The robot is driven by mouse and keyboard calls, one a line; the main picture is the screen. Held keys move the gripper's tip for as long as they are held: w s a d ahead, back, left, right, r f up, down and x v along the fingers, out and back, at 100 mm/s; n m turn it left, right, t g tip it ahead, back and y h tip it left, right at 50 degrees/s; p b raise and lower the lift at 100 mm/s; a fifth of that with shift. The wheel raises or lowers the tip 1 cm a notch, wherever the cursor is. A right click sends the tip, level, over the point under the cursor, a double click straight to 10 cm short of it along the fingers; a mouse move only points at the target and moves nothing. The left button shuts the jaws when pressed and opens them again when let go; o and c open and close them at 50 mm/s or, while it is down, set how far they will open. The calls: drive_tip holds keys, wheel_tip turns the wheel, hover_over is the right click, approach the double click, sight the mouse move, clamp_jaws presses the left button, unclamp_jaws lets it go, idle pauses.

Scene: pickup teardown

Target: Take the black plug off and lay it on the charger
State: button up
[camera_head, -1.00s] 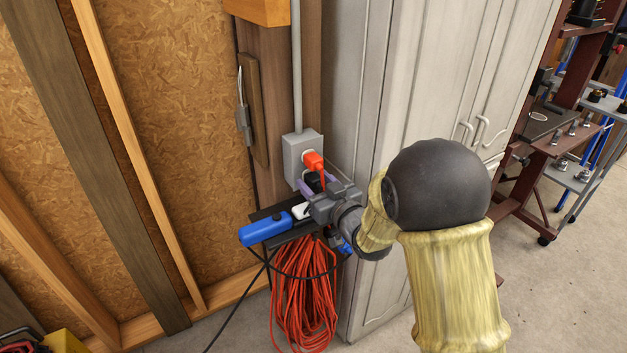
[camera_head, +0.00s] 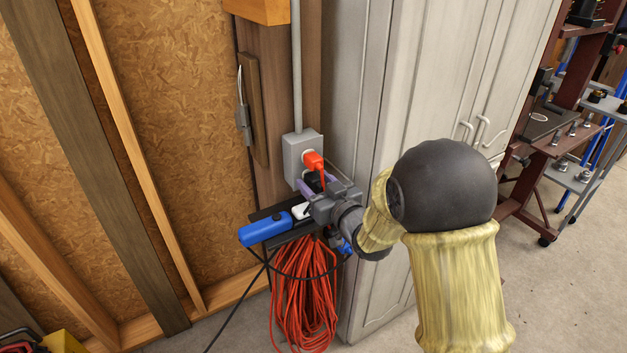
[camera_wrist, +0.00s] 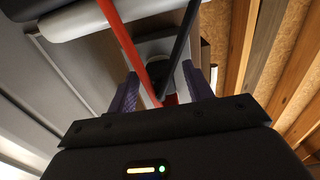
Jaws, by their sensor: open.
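The black plug (camera_head: 314,180) sits in the grey outlet box, just below an orange plug. It is partly hidden behind my gripper (camera_head: 311,187). In the wrist view, a dark round shape that looks like the black plug (camera_wrist: 154,48) lies beyond and between the two purple fingers of my gripper (camera_wrist: 163,90). The fingers are apart, one on each side of it; I cannot tell whether they touch it.
The grey outlet box (camera_head: 297,148) is on a wooden post, with the orange plug (camera_head: 314,161) in it. A red cord (camera_wrist: 125,42) and a black cord (camera_wrist: 180,50) cross before my fingers. A grey cabinet (camera_head: 400,110) stands close right.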

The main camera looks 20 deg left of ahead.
sight(318, 185)
idle(0.5)
clamp_jaws()
drive_tip(key=shift+s+d+b, duration=0.1)
drive_tip(key=shift+d+b, duration=0.05)
drive_tip(key=shift+b, duration=0.15)
drive_tip(key=shift+b+v, duration=0.85)
drive_tip(key=shift+v, duration=2)
